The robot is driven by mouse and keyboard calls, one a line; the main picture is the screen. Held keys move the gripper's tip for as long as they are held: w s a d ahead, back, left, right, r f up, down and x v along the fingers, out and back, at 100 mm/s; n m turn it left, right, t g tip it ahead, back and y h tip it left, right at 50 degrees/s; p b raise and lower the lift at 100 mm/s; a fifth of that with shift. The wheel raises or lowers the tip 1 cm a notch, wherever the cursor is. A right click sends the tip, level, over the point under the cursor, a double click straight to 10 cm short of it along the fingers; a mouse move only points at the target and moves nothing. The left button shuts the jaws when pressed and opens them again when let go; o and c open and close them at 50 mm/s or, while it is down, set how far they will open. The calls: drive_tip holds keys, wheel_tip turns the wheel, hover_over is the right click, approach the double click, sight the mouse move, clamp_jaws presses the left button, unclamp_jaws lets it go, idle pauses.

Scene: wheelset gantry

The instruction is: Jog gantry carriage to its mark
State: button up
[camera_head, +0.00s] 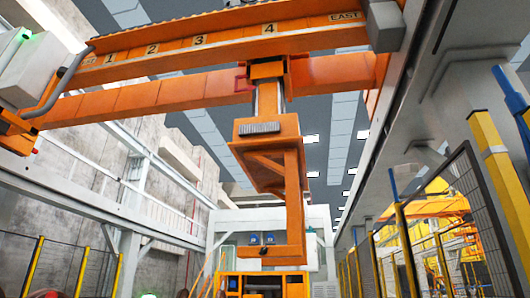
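The orange gantry carriage (268,70) hangs on the overhead orange girder (210,47). The girder carries the number marks 1, 2, 3 and 4 and the word EAST at its right. The carriage stands just below the number 4 mark (269,29). The lower foot of that arm (284,255) appears empty. My gripper is not in this view.
A yellow machine (262,285) stands below the lifting arm, before a white cabin (310,228). Mesh fencing with yellow posts (497,170) lines the right. Yellow posts (83,268) also stand at lower left. A grey box with a green light (25,60) is at upper left.

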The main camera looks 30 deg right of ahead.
clamp_jaws()
idle(1.4)
